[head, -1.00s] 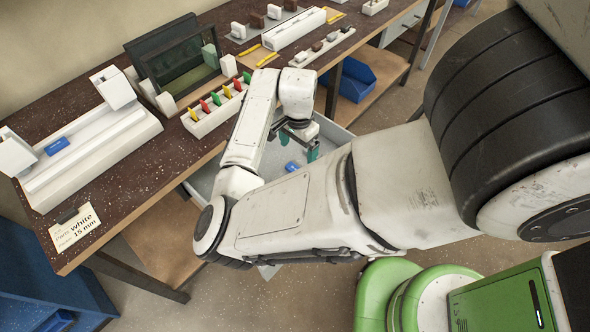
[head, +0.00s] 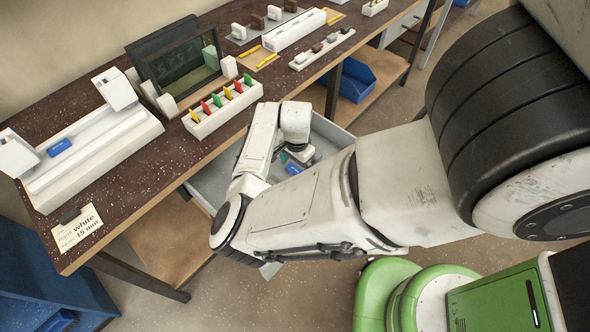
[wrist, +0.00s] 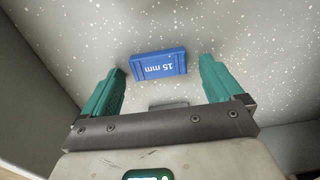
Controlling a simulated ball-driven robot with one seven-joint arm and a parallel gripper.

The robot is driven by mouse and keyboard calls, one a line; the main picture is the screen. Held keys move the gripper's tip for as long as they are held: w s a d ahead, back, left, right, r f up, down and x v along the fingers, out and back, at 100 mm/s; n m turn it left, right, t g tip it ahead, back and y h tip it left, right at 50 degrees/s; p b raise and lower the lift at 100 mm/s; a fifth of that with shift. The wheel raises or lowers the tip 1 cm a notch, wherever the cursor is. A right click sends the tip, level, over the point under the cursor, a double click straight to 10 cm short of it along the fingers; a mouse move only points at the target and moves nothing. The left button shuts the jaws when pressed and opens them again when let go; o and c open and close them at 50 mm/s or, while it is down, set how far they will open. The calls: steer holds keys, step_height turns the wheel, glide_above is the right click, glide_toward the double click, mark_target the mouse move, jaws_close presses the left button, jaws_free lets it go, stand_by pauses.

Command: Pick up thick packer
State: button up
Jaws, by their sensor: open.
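The thick packer is a blue block marked "15 mm" (wrist: 158,65), lying in the grey open drawer (head: 208,187). It also shows as a small blue piece in the head view (head: 293,169). My gripper (wrist: 160,75) has its teal fingers apart and empty, pointing down into the drawer. In the wrist view the packer sits between the lines of the two fingers, near their tips, with a gap on each side. It seems to lie below the tips; the exact height cannot be told. In the head view my arm hides most of the gripper.
A second blue block (head: 59,146) rests on the white clamp fixture (head: 95,160) on the bench. A card (head: 76,228) there reads "white" and "15 mm". A white rack with coloured pieces (head: 222,107) stands near the bench edge above the drawer. Drawer walls surround my gripper.

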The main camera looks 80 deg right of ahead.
steer(key=c, duration=1.1)
steer(key=shift+r, duration=0.15)
